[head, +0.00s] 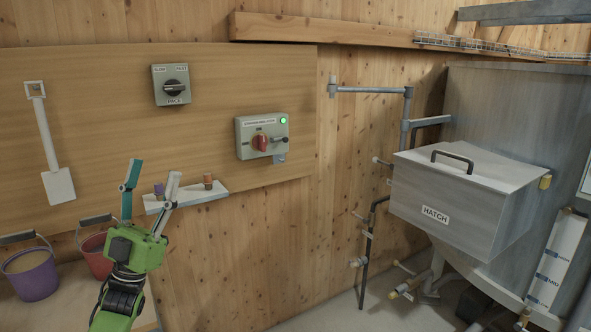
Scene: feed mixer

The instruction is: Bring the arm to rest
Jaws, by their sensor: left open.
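My left gripper (151,181) is raised at the lower left, its green body (140,247) below and its two fingers pointing up. The fingers are spread open with nothing between them. They show in front of the wooden panel, overlapping the left end of a small white shelf (205,197). I cannot tell how far the fingers are from the shelf. My right gripper is out of view.
The panel holds a PACE dial (173,86), a switch box (262,136) with a red knob and lit green lamp, and a white shovel (52,150). Purple (33,277) and red (97,258) buckets stand lower left. A closed HATCH box (465,195) and pipes are at right.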

